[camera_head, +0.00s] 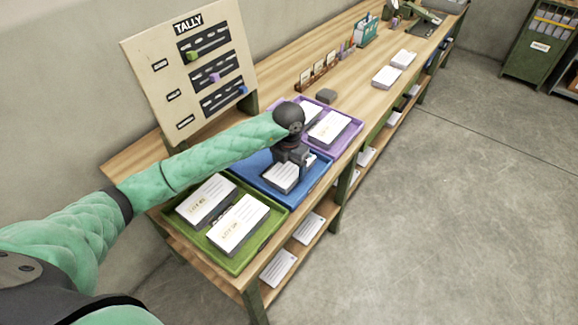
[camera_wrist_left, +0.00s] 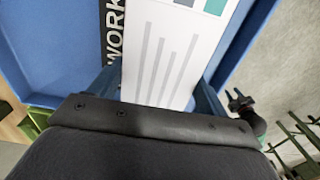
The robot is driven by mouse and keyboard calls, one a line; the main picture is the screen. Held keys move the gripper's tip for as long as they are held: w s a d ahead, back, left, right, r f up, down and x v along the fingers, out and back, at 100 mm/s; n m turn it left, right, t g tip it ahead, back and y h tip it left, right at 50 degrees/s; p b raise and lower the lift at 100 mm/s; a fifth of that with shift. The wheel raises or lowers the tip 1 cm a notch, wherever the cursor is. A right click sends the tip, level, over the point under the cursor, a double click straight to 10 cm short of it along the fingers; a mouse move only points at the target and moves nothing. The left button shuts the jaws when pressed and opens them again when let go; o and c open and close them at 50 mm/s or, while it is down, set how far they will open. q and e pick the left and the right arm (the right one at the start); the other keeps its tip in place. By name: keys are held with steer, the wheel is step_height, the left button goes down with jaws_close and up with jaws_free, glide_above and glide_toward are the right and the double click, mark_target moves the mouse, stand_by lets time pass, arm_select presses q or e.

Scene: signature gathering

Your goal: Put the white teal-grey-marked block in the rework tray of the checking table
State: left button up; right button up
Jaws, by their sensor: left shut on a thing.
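The white block (camera_wrist_left: 165,60) shows in the left wrist view, with grey bars and teal and grey squares on its top. It also shows in the head view (camera_head: 281,178), low in the blue tray. The blue tray (camera_head: 254,177) lies between the green and purple trays; in the left wrist view its floor (camera_wrist_left: 62,40) carries a label partly reading "WORK". My left gripper (camera_head: 290,165) reaches down into this tray and is shut on the white block. Whether the block touches the tray floor is hidden.
A green tray (camera_head: 272,222) holds white blocks in front, and a purple tray (camera_head: 354,127) holds more behind. A tally board (camera_head: 190,65) stands at the table's back left. Other white blocks (camera_head: 386,76) lie farther along the wooden table. The floor at right is clear.

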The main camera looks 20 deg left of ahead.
arm_select(q)
steer(key=shift+f, duration=0.4)
arm_select(e)
steer(key=shift+s+d+f, duration=0.1)
steer(key=shift+f, duration=0.5)
steer(key=shift+r, duration=0.2)
arm_select(q)
steer(key=o, duration=1.1)
arm_select(e)
steer(key=shift+w+r, duration=0.2)
steer(key=shift+r, duration=0.1)
arm_select(q)
steer(key=shift+o, duration=0.2)
arm_select(e)
steer(key=shift+s+f, duration=0.1)
